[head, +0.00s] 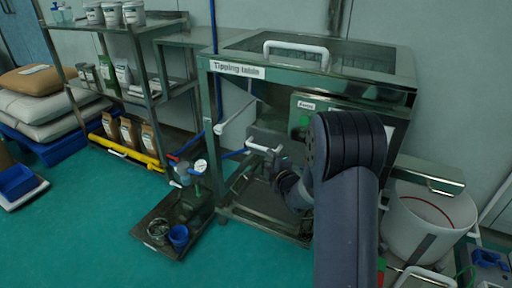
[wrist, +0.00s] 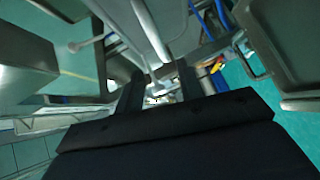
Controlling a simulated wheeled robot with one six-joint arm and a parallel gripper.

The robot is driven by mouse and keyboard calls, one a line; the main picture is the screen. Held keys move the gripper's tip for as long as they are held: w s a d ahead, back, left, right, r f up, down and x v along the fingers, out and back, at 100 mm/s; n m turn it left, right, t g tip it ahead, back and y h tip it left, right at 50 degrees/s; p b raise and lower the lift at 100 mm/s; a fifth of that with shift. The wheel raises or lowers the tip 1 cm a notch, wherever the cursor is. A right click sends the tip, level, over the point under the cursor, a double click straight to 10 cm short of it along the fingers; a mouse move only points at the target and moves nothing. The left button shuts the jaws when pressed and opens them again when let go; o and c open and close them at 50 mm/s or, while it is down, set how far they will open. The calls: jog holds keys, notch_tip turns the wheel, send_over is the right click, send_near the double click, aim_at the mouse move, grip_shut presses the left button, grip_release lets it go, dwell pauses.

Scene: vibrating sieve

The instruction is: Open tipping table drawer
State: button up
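The tipping table (head: 237,69) is a green-grey metal cabinet with a glass-like top and a white name label. A drawer front (head: 268,136) with a white bar handle (head: 263,148) shows below its top, left of the control panel. My gripper (head: 274,166) is at the handle's right end, partly hidden by my arm. In the wrist view my gripper (wrist: 160,88) has its two dark fingers apart, with grey metal just beyond the tips. I cannot tell whether the fingers touch the handle. How far the drawer is out is hard to tell.
A shelf rack (head: 150,90) with tubs and bags stands at the left. A valve with a gauge (head: 200,166) and a low tray (head: 160,240) with a blue cup are on the floor. A white drum (head: 430,225) stands at the right. Green floor is free at the front left.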

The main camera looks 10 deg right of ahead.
aim_at(262, 149)
jog(key=b+x, duration=0.1)
jog(key=x, duration=0.8)
jog(key=shift+w+f+b, duration=0.15)
jog(key=shift+w+b, duration=0.25)
jog(key=shift+c, duration=0.3)
grip_shut()
